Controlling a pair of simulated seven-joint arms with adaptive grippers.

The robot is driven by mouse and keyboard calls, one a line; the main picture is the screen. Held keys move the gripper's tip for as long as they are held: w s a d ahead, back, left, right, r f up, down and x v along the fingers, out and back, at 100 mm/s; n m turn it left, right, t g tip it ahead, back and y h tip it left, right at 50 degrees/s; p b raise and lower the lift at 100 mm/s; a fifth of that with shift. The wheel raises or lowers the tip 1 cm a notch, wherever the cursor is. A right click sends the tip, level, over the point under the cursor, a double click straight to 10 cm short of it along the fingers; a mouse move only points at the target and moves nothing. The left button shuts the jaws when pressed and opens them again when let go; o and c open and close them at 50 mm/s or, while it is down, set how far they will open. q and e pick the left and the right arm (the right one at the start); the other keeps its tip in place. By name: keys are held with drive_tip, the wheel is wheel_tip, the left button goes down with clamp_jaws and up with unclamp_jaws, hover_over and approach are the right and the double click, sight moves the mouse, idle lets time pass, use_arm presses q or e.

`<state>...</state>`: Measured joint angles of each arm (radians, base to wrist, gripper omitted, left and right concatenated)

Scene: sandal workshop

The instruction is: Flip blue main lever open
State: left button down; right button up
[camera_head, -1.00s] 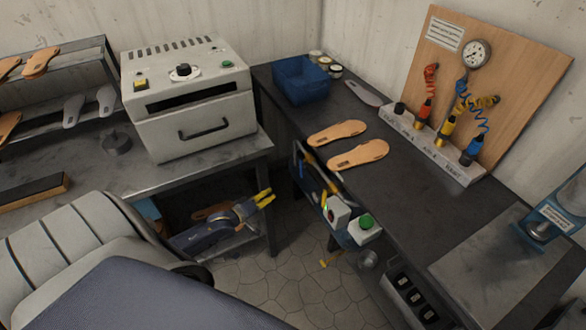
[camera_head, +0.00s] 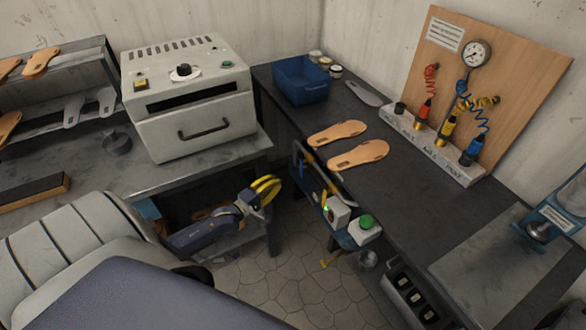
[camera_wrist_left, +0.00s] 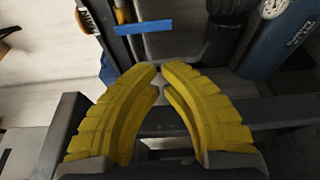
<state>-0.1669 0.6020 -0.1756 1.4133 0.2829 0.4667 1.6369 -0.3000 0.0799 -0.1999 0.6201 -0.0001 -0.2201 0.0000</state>
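In the left wrist view a flat blue bar (camera_wrist_left: 143,27), which looks like the blue main lever, lies crosswise beyond my fingertips, beside a yellow fitting (camera_wrist_left: 122,13). I cannot make out this lever with certainty in the head view. My left gripper (camera_head: 267,188) is low in the gap between the two benches, its yellow fingers pointing right. In the left wrist view (camera_wrist_left: 160,68) its fingertips come almost together with nothing seen between them. The fingertips look apart from the blue bar. My right gripper is not in view.
A blue cylinder (camera_wrist_left: 282,45) with a gauge (camera_wrist_left: 273,8) is at the upper right of the wrist view. The right bench (camera_head: 405,180) and its switch box (camera_head: 364,228) stand right of my gripper. The left bench with the oven (camera_head: 190,110) is behind it.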

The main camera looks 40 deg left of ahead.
use_arm(q)
drive_tip(key=w+d, duration=0.1)
drive_tip(key=w, duration=0.9)
drive_tip(key=shift+d, duration=0.15)
